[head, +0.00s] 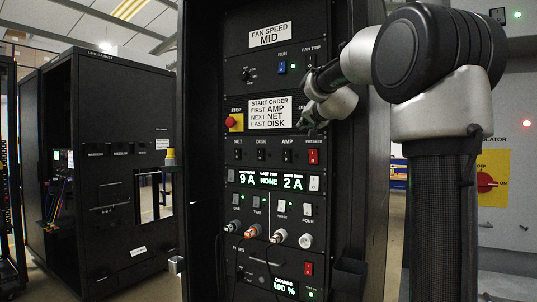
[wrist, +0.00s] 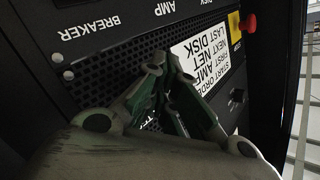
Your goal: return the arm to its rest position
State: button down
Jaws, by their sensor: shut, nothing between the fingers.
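My arm (head: 440,60) rises at the right of the head view on a dark column and reaches left across the rack front. My gripper (head: 312,125) is in front of the rack panel, right of the start order label (head: 270,113). In the wrist view my gripper (wrist: 160,68) is shut with nothing between its fingers. Its green-padded fingers lie over a perforated panel strip (wrist: 95,80), and the label also shows upside down there (wrist: 208,50). I cannot tell the exact gap to the panel. The arm hides part of the panel's right side.
The black rack (head: 205,150) carries switches, a red stop button (head: 231,122), a lit display (head: 268,179) and plugged cables (head: 254,231). A dark line cabinet (head: 110,160) stands left. A yellow isolator panel (head: 491,182) is on the wall behind my column.

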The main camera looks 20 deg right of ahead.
jog(key=s+a+f+n+g+y, duration=0.1)
jog(key=s+a+f+n+g, duration=0.15)
jog(key=s+f, duration=0.45)
jog(key=s+a+f+n+g+y, duration=0.1)
jog(key=s+a+f+g, duration=0.2)
jog(key=f, duration=0.8)
jog(key=s+a+f+n+g, duration=0.1)
jog(key=s+f, duration=0.4)
jog(key=s, duration=0.5)
jog(key=s+a+f+n+g, duration=0.2)
jog(key=s+f, duration=0.3)
jog(key=s, duration=0.5)
jog(key=s+a+f+n+g, duration=0.1)
jog(key=s+f, duration=0.4)
jog(key=s, duration=0.6)
jog(key=shift+a+n+g, duration=0.3)
jog(key=shift+n+g, duration=0.25)
jog(key=shift+g, duration=0.7)
jog(key=shift+s+a+f, duration=0.1)
